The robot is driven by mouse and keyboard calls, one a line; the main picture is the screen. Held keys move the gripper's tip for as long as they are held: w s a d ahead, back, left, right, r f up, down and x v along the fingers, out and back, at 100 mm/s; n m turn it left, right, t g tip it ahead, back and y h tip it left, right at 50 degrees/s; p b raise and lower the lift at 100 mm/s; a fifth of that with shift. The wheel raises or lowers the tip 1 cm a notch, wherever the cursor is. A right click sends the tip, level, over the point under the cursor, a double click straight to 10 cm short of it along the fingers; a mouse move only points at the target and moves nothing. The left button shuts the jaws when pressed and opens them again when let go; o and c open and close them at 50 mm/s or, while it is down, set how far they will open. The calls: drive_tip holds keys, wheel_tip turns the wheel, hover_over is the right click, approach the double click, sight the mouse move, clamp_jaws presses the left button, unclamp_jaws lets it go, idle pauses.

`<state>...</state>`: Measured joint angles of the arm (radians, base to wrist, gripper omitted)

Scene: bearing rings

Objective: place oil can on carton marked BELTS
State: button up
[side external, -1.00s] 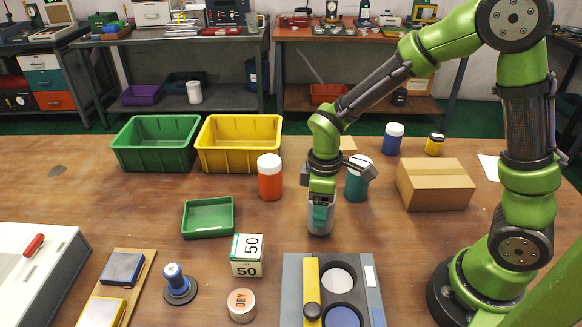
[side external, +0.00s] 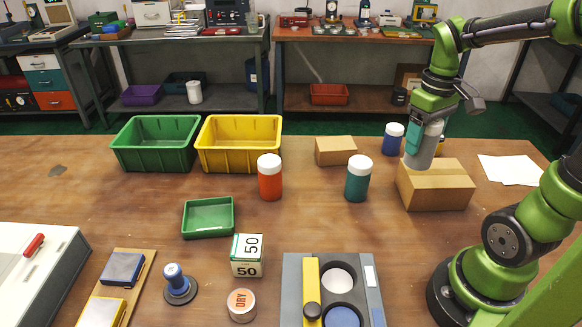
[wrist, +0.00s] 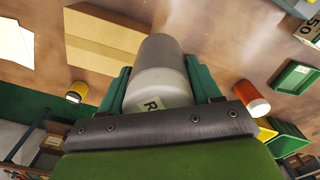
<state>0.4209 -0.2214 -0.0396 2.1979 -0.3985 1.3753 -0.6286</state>
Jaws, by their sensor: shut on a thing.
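My gripper (side external: 424,132) is shut on a grey can with a pale lettered band, taken to be the oil can (side external: 420,155). The can is tilted, and its lower end shows over the back left of the larger brown carton (side external: 436,190). I cannot tell whether they touch. In the wrist view the can (wrist: 160,65) sits between the green fingers, with the carton (wrist: 105,42) beyond it to the left. Part of a letter shows on the can. No BELTS marking is readable on this carton or on the smaller carton (side external: 335,151) behind.
A blue white-lidded jar (side external: 392,139) stands behind the larger carton, and a teal jar (side external: 358,178) stands to its left. A yellow container (wrist: 76,92) is near it in the wrist view. White paper (side external: 510,169) lies to the right. An orange jar (side external: 269,178) stands further left.

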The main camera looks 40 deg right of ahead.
drive_tip(key=s+d+m, duration=0.1)
drive_tip(key=s+m, duration=0.4)
drive_tip(key=s, duration=0.3)
drive_tip(key=shift+d+f, duration=0.25)
drive_tip(key=shift+d, duration=0.1)
drive_tip(key=s+m, duration=0.1)
drive_tip(key=s+a+f+m, duration=0.1)
drive_tip(key=s, duration=0.1)
drive_tip(key=s+f+m, duration=0.1)
drive_tip(key=shift+s+a+m, duration=0.3)
drive_tip(key=shift+a+m, duration=0.1)
hover_over(437, 172)
drive_tip(key=shift+m, duration=0.3)
drive_tip(key=shift+f, duration=2.55)
drive_tip(key=shift+f, duration=0.15)
drive_tip(key=o, duration=1.3)
drive_tip(key=shift+c, duration=0.2)
